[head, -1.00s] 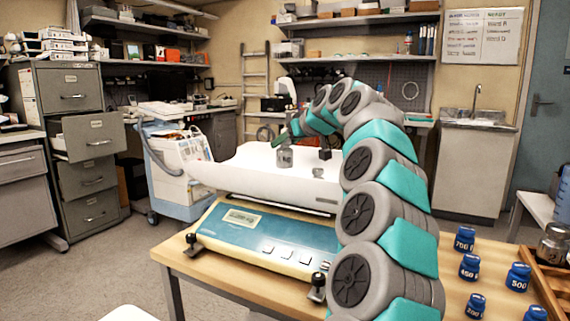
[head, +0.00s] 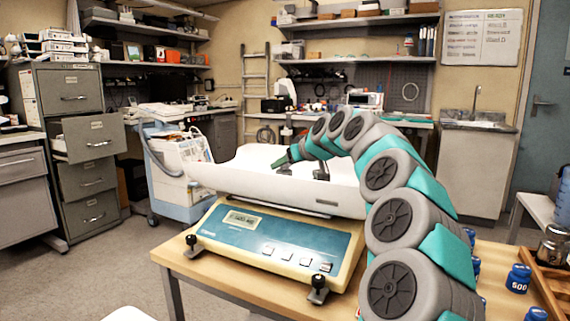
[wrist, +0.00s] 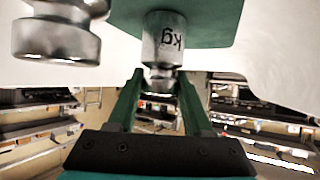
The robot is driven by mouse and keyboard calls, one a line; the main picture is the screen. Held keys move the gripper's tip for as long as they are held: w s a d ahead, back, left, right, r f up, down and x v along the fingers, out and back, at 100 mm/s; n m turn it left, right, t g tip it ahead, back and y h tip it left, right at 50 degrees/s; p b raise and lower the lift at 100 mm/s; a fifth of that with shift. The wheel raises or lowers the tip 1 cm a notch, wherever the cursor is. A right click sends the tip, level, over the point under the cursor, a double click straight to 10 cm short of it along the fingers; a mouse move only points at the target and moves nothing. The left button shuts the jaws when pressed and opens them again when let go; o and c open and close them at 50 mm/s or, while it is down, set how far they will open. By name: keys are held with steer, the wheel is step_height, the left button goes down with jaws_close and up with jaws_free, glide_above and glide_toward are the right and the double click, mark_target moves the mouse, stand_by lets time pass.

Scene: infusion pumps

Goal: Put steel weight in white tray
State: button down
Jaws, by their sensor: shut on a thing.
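A steel weight (wrist: 164,38) marked "kg" shows in the wrist view, with its narrow knob between my two green fingers. My gripper (wrist: 160,82) is shut on that knob. In the head view my gripper (head: 283,162) is low over the white tray (head: 225,176), the broad pan on top of the scale. A second steel weight (wrist: 57,28) is close by at the upper left of the wrist view. Whether the held weight touches the pan is unclear.
The scale (head: 262,243) with its lit display stands on a wooden table (head: 215,276). A small dark object (head: 321,172) is on the pan right of my gripper.

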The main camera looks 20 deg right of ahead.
stand_by(0.3)
steer(key=shift+c, duration=1.6)
jaws_free()
steer(key=shift+f, duration=0.1)
steer(key=shift+s+r, duration=0.1)
steer(key=shift+r, duration=0.1)
steer(key=b+v, duration=0.1)
steer(key=v, duration=1)
steer(key=shift+s, duration=0.4)
steer(key=shift+r, duration=0.1)
